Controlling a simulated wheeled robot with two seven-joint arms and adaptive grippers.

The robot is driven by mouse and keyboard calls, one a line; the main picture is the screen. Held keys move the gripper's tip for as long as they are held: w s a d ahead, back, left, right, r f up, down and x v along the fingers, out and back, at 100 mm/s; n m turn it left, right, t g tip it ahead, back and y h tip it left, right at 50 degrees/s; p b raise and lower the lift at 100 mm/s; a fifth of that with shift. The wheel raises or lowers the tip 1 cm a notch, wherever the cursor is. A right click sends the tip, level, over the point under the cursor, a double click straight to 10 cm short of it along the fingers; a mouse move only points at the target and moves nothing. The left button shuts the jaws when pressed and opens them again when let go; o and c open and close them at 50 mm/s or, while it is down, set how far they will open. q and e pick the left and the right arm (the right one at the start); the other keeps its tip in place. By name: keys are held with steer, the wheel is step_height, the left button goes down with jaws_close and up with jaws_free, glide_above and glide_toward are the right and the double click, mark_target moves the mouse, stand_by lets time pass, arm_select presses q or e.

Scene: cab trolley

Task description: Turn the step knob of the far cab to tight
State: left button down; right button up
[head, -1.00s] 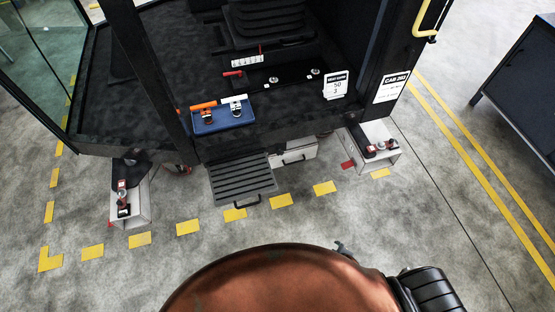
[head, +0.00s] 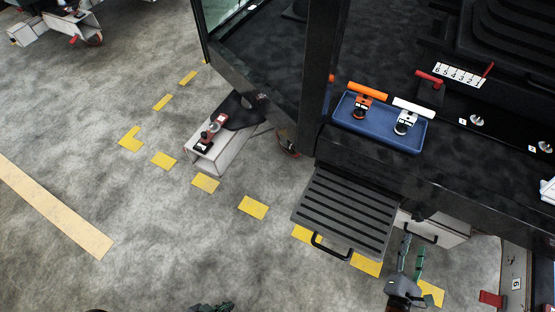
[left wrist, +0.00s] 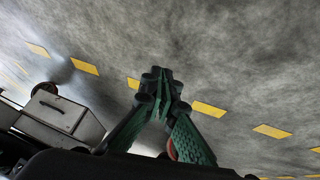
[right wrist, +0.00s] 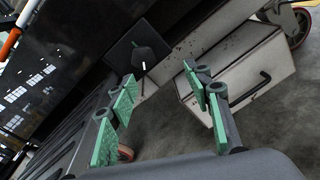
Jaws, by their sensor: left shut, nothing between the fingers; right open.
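The nearby cab (head: 400,160) fills the right of the head view, with its ribbed black step (head: 345,215) at its lower edge. A small dark knob-like part (head: 418,217) shows beside the step; its setting is unreadable. In the right wrist view a dark square plate with a rounded part and a pale mark (right wrist: 138,52) lies beyond the fingers. My right gripper (head: 411,258) is open and empty, just right of the step, apart from that part. My left gripper (head: 213,307) is shut and empty at the bottom edge; its closed fingers show in the left wrist view (left wrist: 160,78).
A blue tray (head: 345,139) holding an orange and a white handled item sits on the cab floor. A grey trolley support (head: 215,155) stands left of the step. Another wheeled unit (head: 70,18) is at top left. Open floor (head: 110,225) lies left.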

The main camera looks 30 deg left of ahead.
mark_target(418, 220)
steer(key=shift+n+t+y, duration=0.3)
steer(key=shift+n+t, duration=0.1)
steer(key=shift+n, duration=0.5)
steer(key=w, duration=0.2)
steer(key=w+a+r+b, duration=0.1)
steer(key=w, duration=0.2)
steer(key=w+a+b, duration=0.1)
steer(key=w, duration=0.2)
steer(key=shift+w+r, duration=0.2)
steer(key=shift+w, duration=0.05)
steer(key=shift+c, duration=0.2)
steer(key=shift+d, duration=0.1)
steer(key=c, duration=1.1)
